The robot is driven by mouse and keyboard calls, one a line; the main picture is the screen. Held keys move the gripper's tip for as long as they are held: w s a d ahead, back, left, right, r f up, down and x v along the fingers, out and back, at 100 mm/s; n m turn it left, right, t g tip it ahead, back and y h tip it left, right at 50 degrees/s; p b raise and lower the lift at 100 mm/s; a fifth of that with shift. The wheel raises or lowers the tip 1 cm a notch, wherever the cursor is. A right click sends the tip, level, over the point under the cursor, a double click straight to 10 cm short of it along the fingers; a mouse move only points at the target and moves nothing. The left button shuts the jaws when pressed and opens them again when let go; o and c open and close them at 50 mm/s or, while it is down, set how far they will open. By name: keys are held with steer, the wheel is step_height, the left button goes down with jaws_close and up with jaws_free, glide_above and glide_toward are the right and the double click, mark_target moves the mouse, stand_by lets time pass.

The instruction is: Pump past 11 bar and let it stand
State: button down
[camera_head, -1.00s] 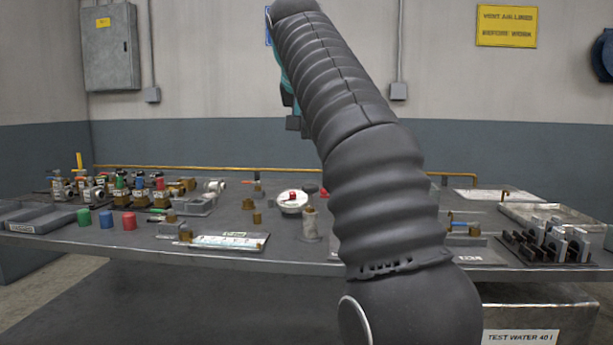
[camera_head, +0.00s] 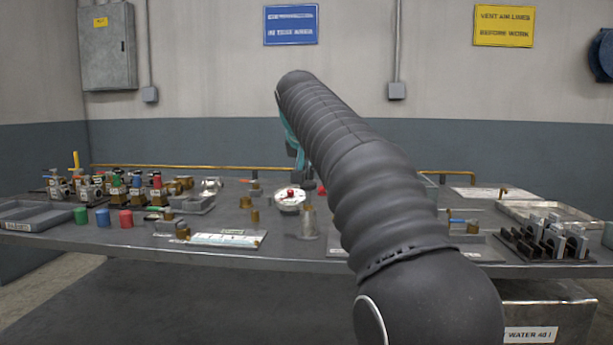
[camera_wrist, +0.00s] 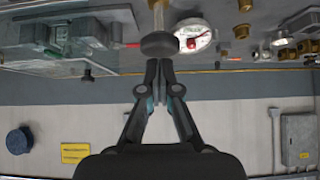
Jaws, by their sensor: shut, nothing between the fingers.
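A round white gauge (camera_head: 291,201) with a red centre lies face up mid-bench; it also shows in the wrist view (camera_wrist: 195,37), but its reading is too small to make out. A dark round knob (camera_wrist: 160,45) on a pale metal post (camera_wrist: 158,14) stands beside the gauge in the wrist view. My gripper (camera_wrist: 160,63) is shut and empty, with its fingertips close to the knob; whether they touch it I cannot tell. In the head view my arm hides the gripper. A grey metal cylinder (camera_head: 309,222) stands right of the gauge.
Several valves (camera_head: 115,187) crowd the bench's left, with green, blue and red caps (camera_head: 103,217) in front. A white sheet (camera_head: 226,239) lies front centre. A black rack (camera_head: 545,240) stands at right. A yellow pipe (camera_head: 180,167) runs along the back.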

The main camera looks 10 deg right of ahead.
mark_target(308, 184)
steer(key=shift+f, duration=0.2)
steer(key=shift+f+b, duration=1.15)
steer(key=shift+f, duration=0.8)
steer(key=shift+r+p, duration=0.55)
steer(key=shift+p, duration=0.1)
steer(key=r, duration=0.1)
steer(key=r+p, duration=0.2)
steer(key=r, duration=0.1)
steer(key=shift+s+a+r, duration=0.1)
steer(key=shift+s, duration=0.15)
steer(key=v, duration=0.9)
steer(key=shift+s, duration=0.15)
